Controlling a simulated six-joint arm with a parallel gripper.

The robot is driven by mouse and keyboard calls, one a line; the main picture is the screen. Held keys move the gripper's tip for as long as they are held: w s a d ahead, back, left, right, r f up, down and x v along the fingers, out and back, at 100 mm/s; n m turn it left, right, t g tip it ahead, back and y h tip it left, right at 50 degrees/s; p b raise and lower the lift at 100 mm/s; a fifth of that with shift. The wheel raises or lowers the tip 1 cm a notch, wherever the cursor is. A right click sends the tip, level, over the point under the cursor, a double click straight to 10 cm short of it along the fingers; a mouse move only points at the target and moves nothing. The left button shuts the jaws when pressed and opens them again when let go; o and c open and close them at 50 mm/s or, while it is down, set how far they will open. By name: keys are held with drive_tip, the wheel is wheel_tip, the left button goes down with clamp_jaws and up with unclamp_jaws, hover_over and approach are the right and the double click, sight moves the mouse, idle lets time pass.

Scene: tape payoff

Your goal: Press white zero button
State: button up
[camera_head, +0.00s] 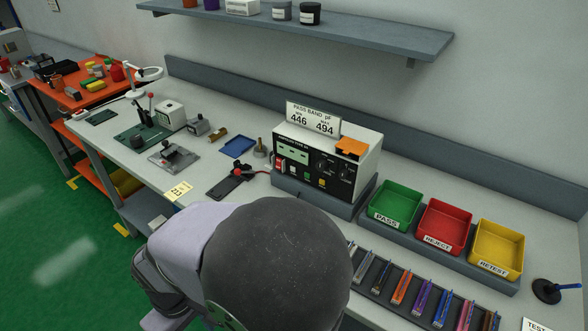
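The instrument (350,163) is a pale box with a black front panel on a grey plinth at the middle of the bench. Its panel has a greenish display (293,152) and small coloured buttons: a red one (281,162), a white one (293,168), a green one and a yellow one (322,183). The buttons are too small for me to read any label. My gripper does not show; my own large arm joint fills the lower middle and hides the bench in front of the instrument.
A PASS BAND sign (313,118) reading 446 and 494 stands on the instrument. Green (397,199), red (444,222) and yellow (497,244) bins stand to its right. A rack of several coloured parts lies in front of them.

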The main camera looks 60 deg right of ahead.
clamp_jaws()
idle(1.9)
